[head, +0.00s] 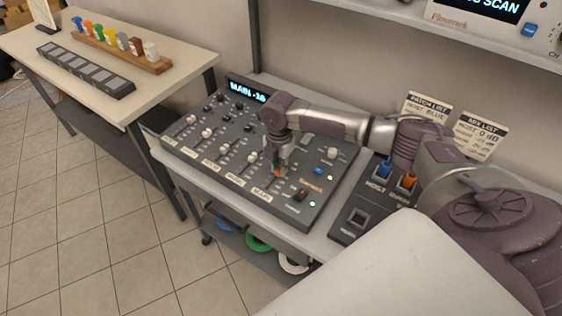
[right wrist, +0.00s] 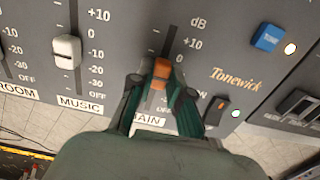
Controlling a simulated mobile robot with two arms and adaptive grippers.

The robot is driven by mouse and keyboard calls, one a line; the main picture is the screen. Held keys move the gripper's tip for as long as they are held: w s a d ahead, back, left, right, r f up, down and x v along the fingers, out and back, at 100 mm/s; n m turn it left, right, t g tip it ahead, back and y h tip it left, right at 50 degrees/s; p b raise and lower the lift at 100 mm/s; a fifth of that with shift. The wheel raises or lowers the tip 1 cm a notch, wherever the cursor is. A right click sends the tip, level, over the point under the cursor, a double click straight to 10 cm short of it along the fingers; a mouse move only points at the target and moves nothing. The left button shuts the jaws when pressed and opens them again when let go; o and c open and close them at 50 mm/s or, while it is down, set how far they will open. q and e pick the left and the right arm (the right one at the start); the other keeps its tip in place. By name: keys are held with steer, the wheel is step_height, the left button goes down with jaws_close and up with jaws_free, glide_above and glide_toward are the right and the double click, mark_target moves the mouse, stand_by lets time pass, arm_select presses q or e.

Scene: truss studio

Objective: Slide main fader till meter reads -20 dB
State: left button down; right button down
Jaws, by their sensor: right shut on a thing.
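The mixing console (head: 300,205) stands on a bench, and its lit display (head: 247,91) reads MAIN with a negative number; the last digit is hard to make out. The main fader has an orange cap (right wrist: 160,72), seen in the right wrist view a little below the 0 mark. My right gripper (right wrist: 160,88) is shut on this cap, with one green finger on each side. The fingers cover part of the main scale. In the head view the right gripper (head: 278,168) is over the MAIN strip at the console's front. My left gripper is not in view.
The white-capped music fader (right wrist: 67,49) is left of the main fader. A blue button (right wrist: 266,38) and a small switch (right wrist: 216,109) lie to the right. A patch box (head: 360,215) with blue and orange plugs stands right of the console.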

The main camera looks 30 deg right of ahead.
mark_target(278, 170)
steer(key=shift+s+a, duration=0.15)
steer(key=shift+a, duration=0.25)
steer(key=c, duration=1.1)
jaws_free()
step_height(278, 170, up, 12)
steer(key=shift+r, duration=0.1)
